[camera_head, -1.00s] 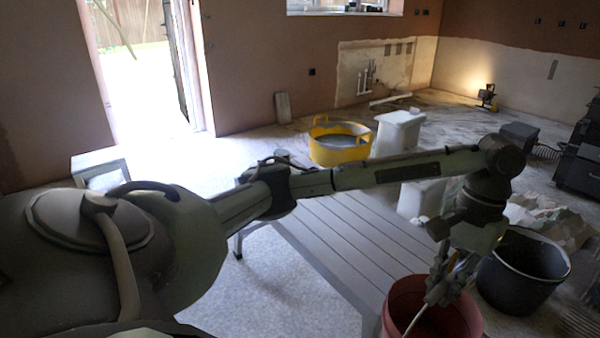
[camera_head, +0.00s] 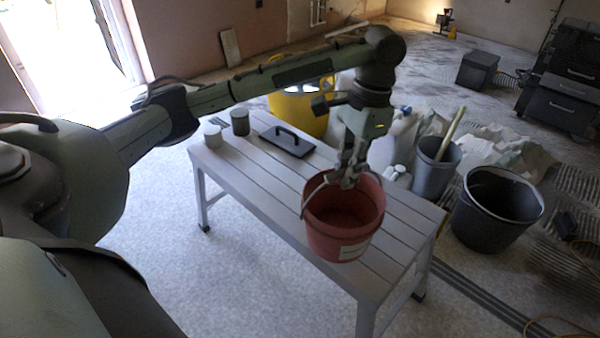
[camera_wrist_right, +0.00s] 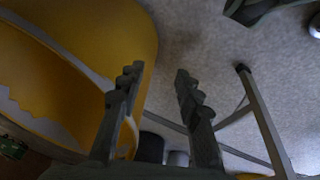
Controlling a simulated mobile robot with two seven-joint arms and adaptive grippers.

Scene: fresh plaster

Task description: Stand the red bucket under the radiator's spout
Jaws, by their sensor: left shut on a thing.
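The red bucket (camera_head: 345,235) has a pale label low on its side and appears upright, its inside dark. My left gripper (camera_head: 347,181) is shut on the bucket's wire handle at its rim. The bucket shows in front of the slatted grey bench (camera_head: 265,178); whether its base touches the bench I cannot tell. In the right wrist view my right gripper (camera_wrist_right: 158,85) has its fingers apart with nothing between them. A large yellow tub (camera_wrist_right: 130,35) is close beside it on the left. No radiator or spout shows in these views.
To the right stand a grey bucket (camera_head: 433,175), a black tub (camera_head: 497,215) and crumpled sacks (camera_head: 520,160). The floor left of the bench is clear.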

